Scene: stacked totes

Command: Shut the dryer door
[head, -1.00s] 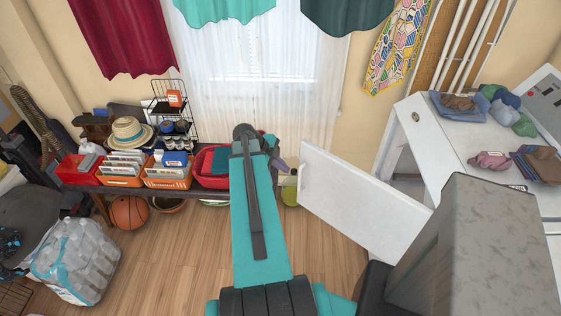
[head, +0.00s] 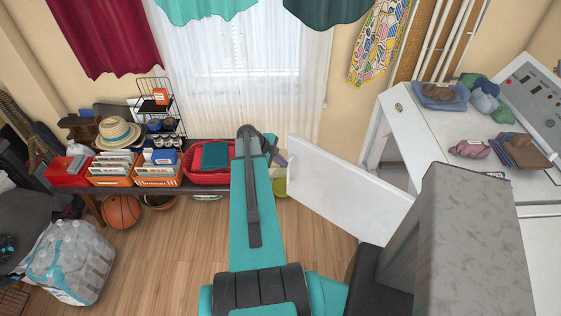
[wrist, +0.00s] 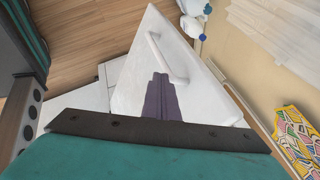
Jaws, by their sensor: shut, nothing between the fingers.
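The white dryer door (head: 345,192) stands swung open from the white dryer (head: 395,130) at the right. It fills the middle of the wrist view (wrist: 130,90), where a white bar handle (wrist: 166,58) shows on it. My gripper (head: 279,160) is mostly hidden behind my teal arm in the head view, just left of the door's free edge. In the wrist view its dark purple fingers (wrist: 160,80) are together and empty, in front of the door panel. I cannot tell whether they touch it.
Folded cloths (head: 440,95) lie on the dryer top. A low bench at the left holds a red basket (head: 208,177), orange crates (head: 112,180) and a straw hat (head: 117,132). A basketball (head: 122,212) and bottle pack (head: 68,262) stand on the floor. Wooden floor (head: 180,250) is clear in front.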

